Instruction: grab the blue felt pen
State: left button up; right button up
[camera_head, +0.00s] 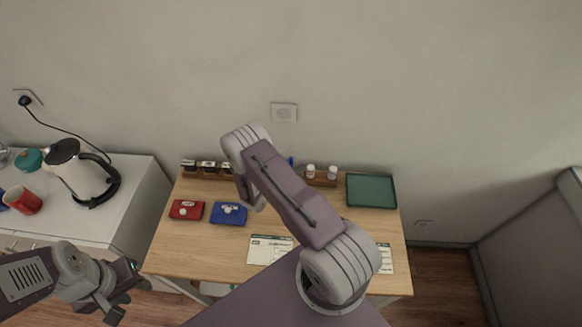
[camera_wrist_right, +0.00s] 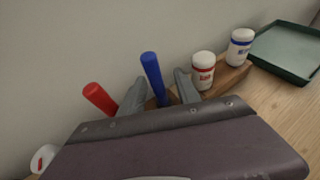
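The blue felt pen (camera_wrist_right: 152,72) stands nearly upright in the right wrist view, its lower end hidden by my gripper. In the head view only a small blue tip (camera_head: 291,161) shows behind my right arm. My right gripper (camera_wrist_right: 158,88) is open, with one finger on each side of the pen and gaps visible between. My right gripper is hidden by its arm in the head view. A red pen (camera_wrist_right: 100,98) leans to the left of the left finger. My left gripper (camera_head: 125,297) is open and empty at the lower left, away from the pens.
A wooden rack (camera_head: 322,183) with two white bottles (camera_wrist_right: 203,71) stands just right of the pen. A green tray (camera_head: 371,190) lies further right. Red (camera_head: 187,210) and blue (camera_head: 229,214) ink pads lie left. A kettle (camera_head: 85,175) stands on the side counter.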

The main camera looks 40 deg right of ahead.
jog(key=shift+x, duration=0.8)
jog(key=shift+s+a, duration=0.1)
grip_shut()
